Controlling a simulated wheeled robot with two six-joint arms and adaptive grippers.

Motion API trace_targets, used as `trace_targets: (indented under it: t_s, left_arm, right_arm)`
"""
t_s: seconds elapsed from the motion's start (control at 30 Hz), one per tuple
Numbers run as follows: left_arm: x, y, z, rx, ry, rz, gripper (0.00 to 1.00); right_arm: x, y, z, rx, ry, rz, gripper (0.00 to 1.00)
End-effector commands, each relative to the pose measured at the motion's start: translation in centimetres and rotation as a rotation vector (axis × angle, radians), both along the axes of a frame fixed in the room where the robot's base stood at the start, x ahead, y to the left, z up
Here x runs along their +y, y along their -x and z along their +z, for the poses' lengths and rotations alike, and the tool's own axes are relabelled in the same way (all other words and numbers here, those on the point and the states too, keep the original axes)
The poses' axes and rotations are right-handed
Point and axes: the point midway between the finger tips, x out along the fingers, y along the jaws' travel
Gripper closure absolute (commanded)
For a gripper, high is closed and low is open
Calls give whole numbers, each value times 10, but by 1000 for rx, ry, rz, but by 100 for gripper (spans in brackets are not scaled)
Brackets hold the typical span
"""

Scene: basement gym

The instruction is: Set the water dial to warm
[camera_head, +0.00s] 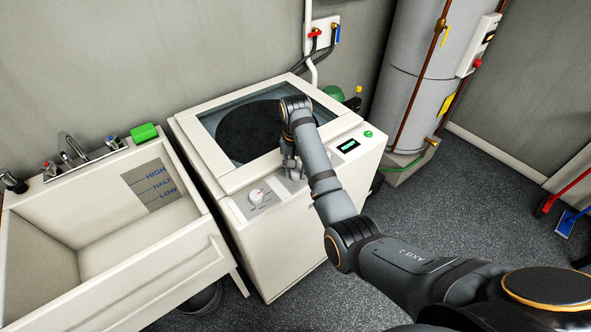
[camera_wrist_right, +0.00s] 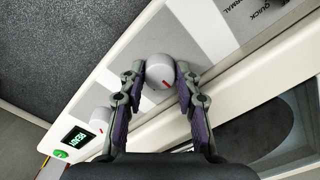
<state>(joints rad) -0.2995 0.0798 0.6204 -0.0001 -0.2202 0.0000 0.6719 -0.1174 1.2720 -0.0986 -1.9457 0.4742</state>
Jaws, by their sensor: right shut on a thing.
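A white washing machine (camera_head: 232,207) has a sloped control panel with round dials. My right gripper (camera_head: 292,172) is down at the middle of this panel. In the right wrist view the gripper (camera_wrist_right: 161,84) is shut on a round pale dial (camera_wrist_right: 158,68), one finger on each side. The dial's red mark points to the lower right in that view. Its own label is not readable, so I cannot tell its setting. Another pale knob (camera_wrist_right: 101,118) stands between it and the READY display (camera_wrist_right: 78,137). My left gripper is not in view.
A separate dial (camera_head: 256,196) is at the panel's left, and a green button (camera_head: 368,134) is at its right. A utility sink (camera_head: 100,262) stands left of the machine. A grey tank (camera_head: 412,75) stands at the back right. The floor at right is mostly clear.

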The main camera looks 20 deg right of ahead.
Motion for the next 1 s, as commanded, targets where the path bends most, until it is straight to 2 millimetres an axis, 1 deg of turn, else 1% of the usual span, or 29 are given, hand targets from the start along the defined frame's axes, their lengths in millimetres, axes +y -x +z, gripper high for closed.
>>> trace_targets:
  t_s: [0.17, 0.27, 0.47, 0.7, 1.0]
  left_arm:
    - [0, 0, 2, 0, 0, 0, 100]
    - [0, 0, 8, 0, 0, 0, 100]
    - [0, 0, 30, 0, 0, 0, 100]
    - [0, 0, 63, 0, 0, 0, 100]
    - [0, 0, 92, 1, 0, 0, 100]
  right_arm:
    - [0, 0, 1, 0, 0, -6, 99]
    - [0, 0, 3, 0, 0, -24, 99]
    - [0, 1, 6, 2, 0, -121, 99]
    - [0, 1, 7, 2, 0, -317, 99]
    - [0, 1, 4, 2, 0, -559, 99]
